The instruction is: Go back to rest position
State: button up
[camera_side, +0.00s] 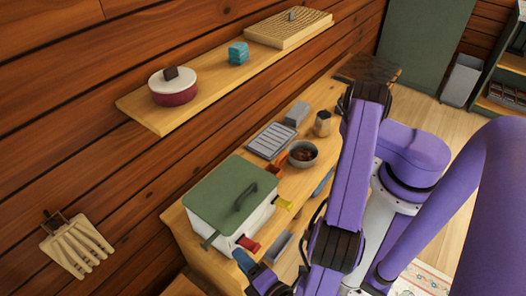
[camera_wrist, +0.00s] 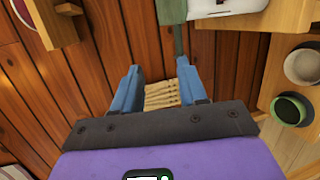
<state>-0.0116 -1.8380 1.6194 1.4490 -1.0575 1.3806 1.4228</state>
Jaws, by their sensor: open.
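My gripper (camera_side: 254,267) is at the bottom of the side view, just below the front end of the bench, with its blue fingers near the green-lidded box. In the wrist view my gripper (camera_wrist: 158,82) shows two blue fingers spread apart with nothing held between them. Beyond the fingers, a pale slatted wooden piece (camera_wrist: 162,96) shows in the gap, apart from them. My purple arm covers part of the bench's right side in the side view.
A white box with a green lid (camera_side: 233,193) stands on the wooden bench (camera_side: 179,217). A grey rack (camera_side: 270,141), a bowl (camera_side: 302,153) and a small jug (camera_side: 322,123) sit behind it. A wall shelf (camera_side: 135,106) holds a red pot (camera_side: 173,92). Open floor lies right of the bench.

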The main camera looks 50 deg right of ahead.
jog(key=d+r+m+g+h, duration=0.2)
jog(key=d+r+g, duration=0.3)
jog(key=r, duration=0.5)
jog(key=d+r+m+g+h, duration=0.1)
jog(key=d+r+g, duration=0.4)
jog(key=r, duration=0.5)
jog(key=s+d+r+g+y, duration=0.2)
jog(key=s+d+r+y, duration=0.1)
jog(key=d+r, duration=0.2)
jog(key=s+d+r+g+y, duration=0.2)
jog(key=d+r, duration=0.3)
jog(key=d, duration=0.3)
jog(key=shift+s+r+m+g+y, duration=0.15)
jog(key=shift+s+m+g+y, duration=0.25)
jog(key=shift+s+y, duration=0.45)
